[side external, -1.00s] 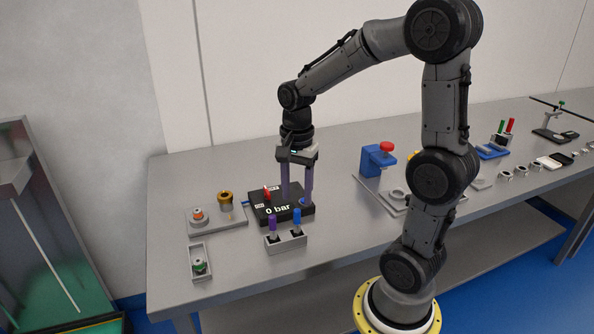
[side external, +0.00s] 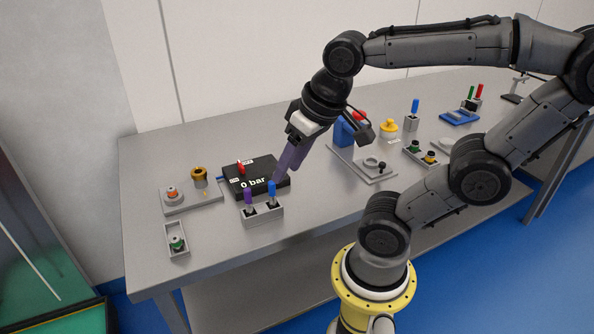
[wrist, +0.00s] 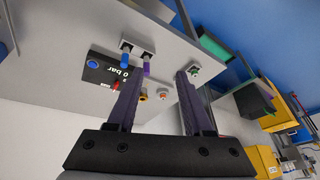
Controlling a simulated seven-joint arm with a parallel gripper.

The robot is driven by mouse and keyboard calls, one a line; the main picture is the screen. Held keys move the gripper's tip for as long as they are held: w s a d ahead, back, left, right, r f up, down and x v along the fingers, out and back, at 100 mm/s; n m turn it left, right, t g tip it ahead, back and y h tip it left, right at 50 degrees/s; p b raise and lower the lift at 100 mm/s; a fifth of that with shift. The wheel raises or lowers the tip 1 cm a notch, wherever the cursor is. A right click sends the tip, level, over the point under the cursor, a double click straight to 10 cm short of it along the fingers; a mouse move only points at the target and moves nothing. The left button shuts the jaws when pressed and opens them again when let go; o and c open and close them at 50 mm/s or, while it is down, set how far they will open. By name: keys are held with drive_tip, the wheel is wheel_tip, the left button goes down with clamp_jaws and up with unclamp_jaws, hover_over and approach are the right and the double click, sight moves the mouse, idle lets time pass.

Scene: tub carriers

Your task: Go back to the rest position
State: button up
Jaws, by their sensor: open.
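My gripper (side external: 283,168) is tilted above the bench, with its purple fingers slanting down to the left. In the wrist view my gripper (wrist: 160,80) shows two fingers spread apart with nothing between them. In the side view the fingertips overlap the right end of a black box reading "0 bar" (side external: 232,186); I cannot tell the height between them. The box also shows in the wrist view (wrist: 100,72). A grey holder (side external: 262,216) with a purple-handled and a blue-handled tool stands in front of the box.
On the left of the bench (side external: 150,225) are a plate (side external: 180,207) with round fittings and a small tray (side external: 170,236). A blue clamp-like block (side external: 343,133) stands behind my gripper. More fixtures sit farther right.

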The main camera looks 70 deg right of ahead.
drive_tip(key=s+n, duration=0.1)
drive_tip(key=s+a+n+t, duration=0.1)
drive_tip(key=n, duration=0.1)
drive_tip(key=shift+a+f, duration=0.15)
drive_tip(key=shift+f, duration=0.25)
